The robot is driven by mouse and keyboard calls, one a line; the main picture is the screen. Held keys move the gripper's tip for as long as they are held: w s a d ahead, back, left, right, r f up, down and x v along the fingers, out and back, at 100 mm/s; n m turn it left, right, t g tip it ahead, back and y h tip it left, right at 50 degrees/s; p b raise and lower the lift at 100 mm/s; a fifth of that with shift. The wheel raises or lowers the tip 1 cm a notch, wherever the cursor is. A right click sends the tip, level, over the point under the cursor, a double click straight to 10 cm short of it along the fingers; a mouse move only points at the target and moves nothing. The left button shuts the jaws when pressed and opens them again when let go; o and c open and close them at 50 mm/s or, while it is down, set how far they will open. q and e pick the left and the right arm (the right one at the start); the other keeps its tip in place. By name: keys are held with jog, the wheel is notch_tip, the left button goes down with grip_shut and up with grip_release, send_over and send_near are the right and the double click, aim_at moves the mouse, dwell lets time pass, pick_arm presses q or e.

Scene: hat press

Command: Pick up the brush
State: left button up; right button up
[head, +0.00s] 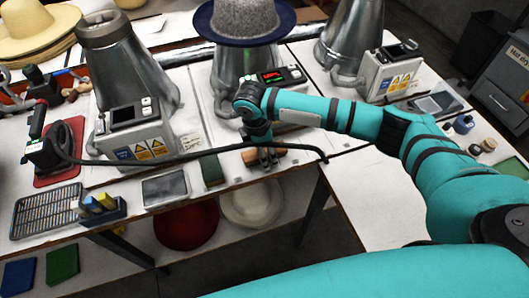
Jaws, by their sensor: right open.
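A small brown wooden piece (277,152), which looks like the brush, lies at the front edge of the white table in the head view, below the middle hat press. My right gripper (263,157) points down right over it and covers much of it. Its jaws are open, and I cannot tell whether the fingers touch the wood. My left gripper is not in view.
A black cable (200,153) runs along the front of the table (370,185). A green pad (213,170) and a grey plate (164,188) lie left of my gripper.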

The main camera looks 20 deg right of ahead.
aim_at(266, 150)
jog(key=shift+c, duration=0.2)
jog(key=c, duration=1.3)
jog(key=shift+o, duration=0.2)
jog(key=shift+r, duration=0.1)
jog(key=shift+r, duration=0.55)
notch_tip(266, 150, up, 2)
jog(key=shift+r+b, duration=0.1)
jog(key=shift+b, duration=0.25)
jog(key=s+a+r+b, duration=0.1)
jog(key=s+a, duration=0.2)
jog(key=s, duration=1.2)
jog(key=shift+s+a+r, duration=0.15)
jog(key=shift+s+r, duration=0.15)
jog(key=shift+s, duration=0.05)
